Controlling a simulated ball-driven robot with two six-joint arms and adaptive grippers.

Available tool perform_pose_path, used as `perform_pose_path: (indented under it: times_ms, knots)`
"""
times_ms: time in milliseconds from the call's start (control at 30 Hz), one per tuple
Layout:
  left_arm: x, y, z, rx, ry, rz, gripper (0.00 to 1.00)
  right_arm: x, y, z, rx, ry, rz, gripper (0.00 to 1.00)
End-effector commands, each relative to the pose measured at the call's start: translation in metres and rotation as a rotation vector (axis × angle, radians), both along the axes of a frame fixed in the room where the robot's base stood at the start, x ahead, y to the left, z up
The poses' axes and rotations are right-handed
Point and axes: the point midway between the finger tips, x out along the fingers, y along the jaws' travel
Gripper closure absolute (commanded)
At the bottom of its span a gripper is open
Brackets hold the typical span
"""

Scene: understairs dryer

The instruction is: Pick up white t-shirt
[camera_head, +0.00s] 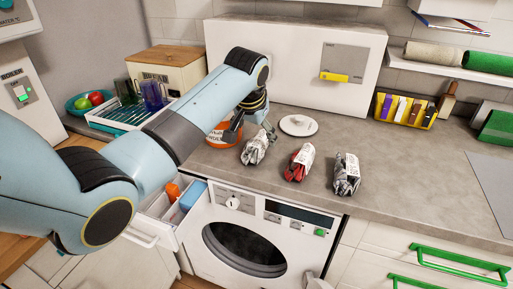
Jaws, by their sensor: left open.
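Three crumpled cloth bundles lie in a row on the grey countertop. The left one, mostly white with grey, looks like the white t-shirt (255,148). The middle one is a red and white bundle (299,163), and the right one is a dark grey and white bundle (346,176). My left gripper (252,132) is open, pointing down just above and behind the white t-shirt, and seems not to hold it. Its exact height above the cloth is hard to tell.
An orange bowl (219,137) stands beside my left gripper, partly hidden, with a white round lid (298,125) to its right. A white front-loading dryer (245,244) sits under the counter, next to an open drawer (158,216). The counter right of the bundles (415,180) is clear.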

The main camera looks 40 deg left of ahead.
Motion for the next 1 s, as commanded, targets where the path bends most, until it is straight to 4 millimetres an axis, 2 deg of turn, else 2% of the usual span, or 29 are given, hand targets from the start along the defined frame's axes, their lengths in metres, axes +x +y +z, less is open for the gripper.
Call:
perform_pose_path:
  times_ms: [233,500,767,833,1000]
  knots:
    - [0.011,0.003,-0.018,0.0,0.001,0.0,0.18,0.0,-0.003,0.002,-0.003,0.0,0.001,0.6]
    - [0.027,0.009,-0.049,0.0,0.0,0.0,0.18,0.0,-0.003,0.001,-0.003,0.0,0.001,0.6]
    - [0.028,0.009,-0.053,0.0,-0.001,-0.001,0.18,0.0,-0.003,0.001,-0.003,0.0,0.001,0.6]
    - [0.028,0.009,-0.053,0.0,-0.001,-0.001,0.23,0.0,-0.003,0.001,-0.003,0.0,0.001,0.6]
    - [0.028,0.009,-0.053,0.0,-0.001,-0.001,0.45,0.0,-0.002,0.001,-0.003,0.0,0.001,0.6]
